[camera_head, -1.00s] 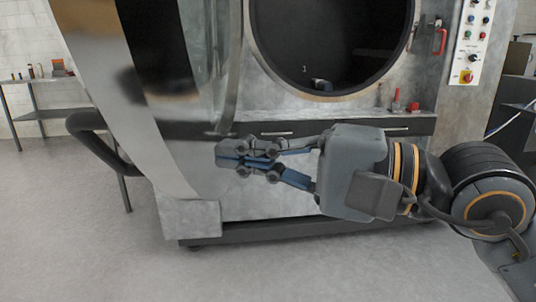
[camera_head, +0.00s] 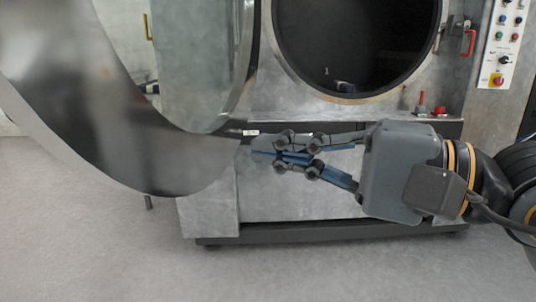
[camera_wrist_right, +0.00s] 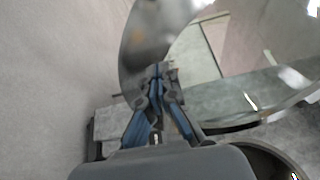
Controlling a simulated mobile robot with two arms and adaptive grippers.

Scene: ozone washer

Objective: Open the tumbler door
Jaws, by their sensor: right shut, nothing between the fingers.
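The tumbler door (camera_head: 110,140) is a large round metal door with a glass middle, swung wide open to the left of the machine in the head view. The dark round drum opening (camera_head: 355,45) is uncovered. My right gripper (camera_head: 258,150) is shut and empty, its fingertips at or very near the door's lower right edge. In the right wrist view the shut fingertips (camera_wrist_right: 160,70) overlap the door rim (camera_wrist_right: 140,55); I cannot tell whether they touch. My left gripper is not in view.
The grey washer body (camera_head: 210,205) stands behind my right gripper. A red-handled latch (camera_head: 468,42) and a control panel (camera_head: 503,45) are right of the opening. Red knobs (camera_head: 430,109) sit on the ledge below. The floor (camera_head: 90,245) in front is clear.

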